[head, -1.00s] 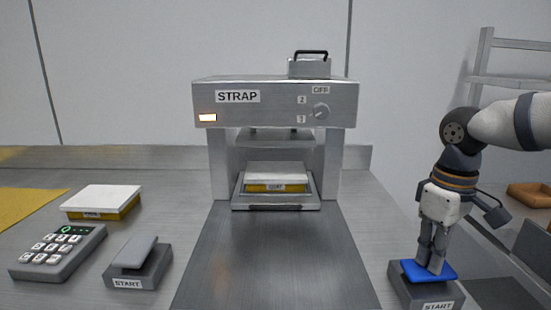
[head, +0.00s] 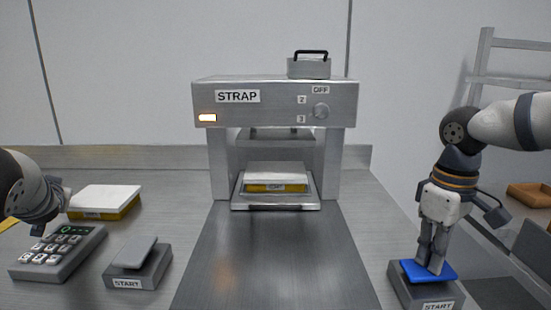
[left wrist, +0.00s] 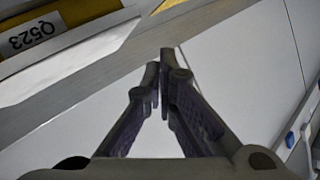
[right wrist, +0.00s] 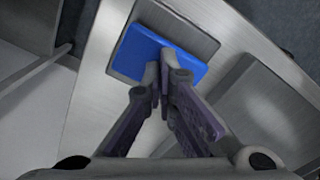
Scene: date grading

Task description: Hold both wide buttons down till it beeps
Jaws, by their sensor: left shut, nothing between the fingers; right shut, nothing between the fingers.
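The left START button (head: 135,252) has a wide, tilted grey pad on a dark base, with nothing on it. The right START button has a wide blue pad (head: 428,271), also seen in the right wrist view (right wrist: 140,55). My right gripper (head: 435,270) is shut and empty, pointing down with its fingertips at the blue pad, seemingly touching; I cannot tell how far the pad is pressed. My left gripper (left wrist: 165,55) is shut and empty. In the head view it is at the left edge near the keypad, apart from the left button, with its tips unclear.
The STRAP machine (head: 276,95) stands in the middle with a lit lamp (head: 207,118) and a yellow-white pack (head: 276,178) inside. A keypad (head: 58,252) and another pack (head: 103,200) lie at left. The metal track between the buttons is clear.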

